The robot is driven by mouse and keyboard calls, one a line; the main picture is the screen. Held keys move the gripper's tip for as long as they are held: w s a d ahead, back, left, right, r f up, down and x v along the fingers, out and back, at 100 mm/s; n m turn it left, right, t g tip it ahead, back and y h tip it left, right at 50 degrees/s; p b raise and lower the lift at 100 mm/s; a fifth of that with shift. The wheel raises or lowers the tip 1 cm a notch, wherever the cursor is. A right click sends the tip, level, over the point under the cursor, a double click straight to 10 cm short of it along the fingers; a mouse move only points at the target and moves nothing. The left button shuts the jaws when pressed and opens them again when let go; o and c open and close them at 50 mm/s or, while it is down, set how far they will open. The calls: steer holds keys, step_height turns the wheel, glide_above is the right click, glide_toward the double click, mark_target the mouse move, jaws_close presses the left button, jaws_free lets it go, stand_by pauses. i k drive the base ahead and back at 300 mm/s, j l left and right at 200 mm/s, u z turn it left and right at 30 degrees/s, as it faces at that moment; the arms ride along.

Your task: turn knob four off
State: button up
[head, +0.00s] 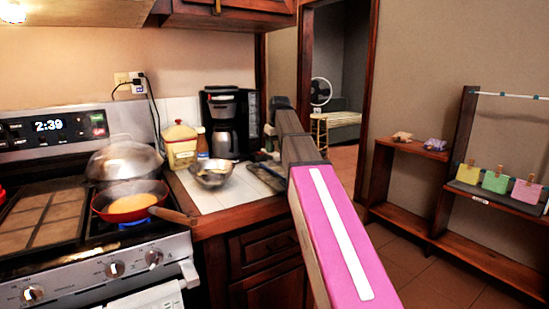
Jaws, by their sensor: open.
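The stove's front panel (95,275) is at the lower left, with several silver knobs along it. The rightmost visible knob (153,258) sits near the panel's right end, with another knob (115,269) to its left. I cannot read which is number four. A blue glow, like a flame, shows under the red pan (112,210) on the right front burner. My arm reaches away over the floor right of the counter. My gripper (270,138) is at its far dark end, small and partly hidden, open and well apart from the knobs.
The pan's handle (172,215) sticks out over the stove's right front edge. A domed lid (124,162) stands behind it. The counter holds a metal bowl (211,173), a canister (180,146) and a coffee maker (222,125). A shelf (405,218) stands right; the floor before it is clear.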

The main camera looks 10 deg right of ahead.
mark_target(153, 256)
steer(key=k, duration=1)
